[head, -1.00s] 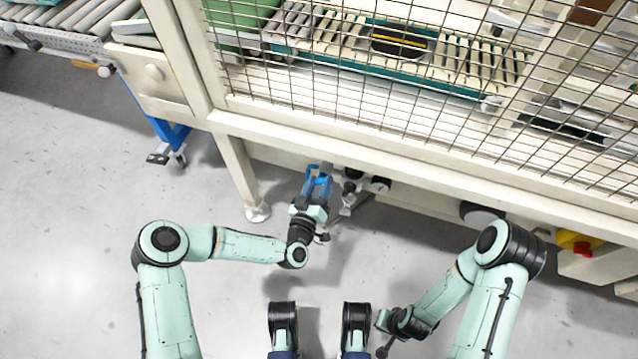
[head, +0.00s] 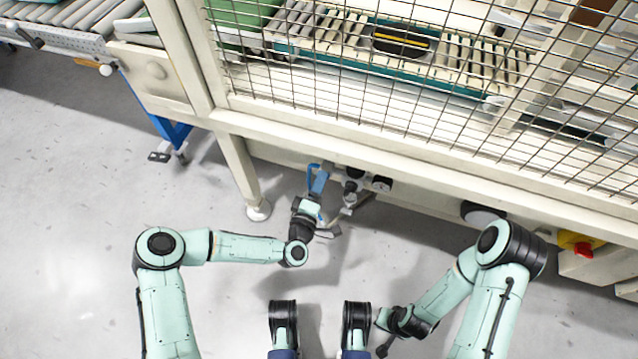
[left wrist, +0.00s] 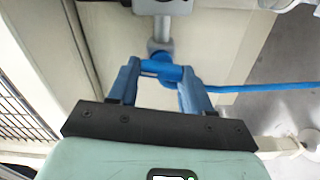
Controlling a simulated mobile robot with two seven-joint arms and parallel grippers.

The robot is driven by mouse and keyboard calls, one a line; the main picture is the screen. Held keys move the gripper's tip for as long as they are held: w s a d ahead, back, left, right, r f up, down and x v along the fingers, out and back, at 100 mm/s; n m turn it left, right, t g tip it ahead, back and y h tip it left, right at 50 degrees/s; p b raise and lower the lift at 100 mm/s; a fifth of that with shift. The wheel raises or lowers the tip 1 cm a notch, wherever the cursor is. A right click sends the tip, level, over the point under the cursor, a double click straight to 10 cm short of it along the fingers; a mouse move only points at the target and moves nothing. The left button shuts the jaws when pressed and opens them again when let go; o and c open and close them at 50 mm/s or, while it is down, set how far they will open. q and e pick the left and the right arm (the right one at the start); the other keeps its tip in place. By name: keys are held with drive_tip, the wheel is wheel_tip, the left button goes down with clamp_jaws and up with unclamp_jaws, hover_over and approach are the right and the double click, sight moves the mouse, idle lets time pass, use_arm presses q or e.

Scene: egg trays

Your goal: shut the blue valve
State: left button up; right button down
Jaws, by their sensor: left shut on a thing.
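The blue valve (left wrist: 165,72) shows in the left wrist view as a small blue handle below a grey pipe fitting. My left gripper (left wrist: 160,76) has a blue finger on each side of the handle and is shut on it. In the head view my left gripper (head: 318,182) is under the machine's lower beam, beside the grey and black fittings. The valve is mostly hidden there by the fingers. My right gripper (head: 397,325) is low in the head view, away from the valve, and its jaws are too small to read.
A blue hose (left wrist: 260,87) runs right from the valve. A round gauge (head: 382,184) sits right of the fittings. The cream machine frame with wire mesh stands above, its leg (head: 240,172) left of my gripper. A red button (head: 583,250) is far right. The floor in front is clear.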

use_arm(q)
drive_tip(key=shift+f+n, duration=0.1)
drive_tip(key=shift+n, duration=0.7)
use_arm(e)
drive_tip(key=shift+s+f, duration=0.1)
drive_tip(key=shift+s, duration=0.05)
use_arm(q)
drive_tip(key=o, duration=1.1)
drive_tip(key=shift+c, duration=0.2)
drive_tip(key=shift+s, duration=0.15)
drive_tip(key=p+v, duration=0.3)
drive_tip(key=v, duration=1)
use_arm(e)
drive_tip(key=w+r+t, duration=0.2)
drive_tip(key=w+r, duration=0.3)
drive_tip(key=w, duration=0.1)
drive_tip(key=shift+a, duration=0.4)
drive_tip(key=shift+w+r, duration=0.1)
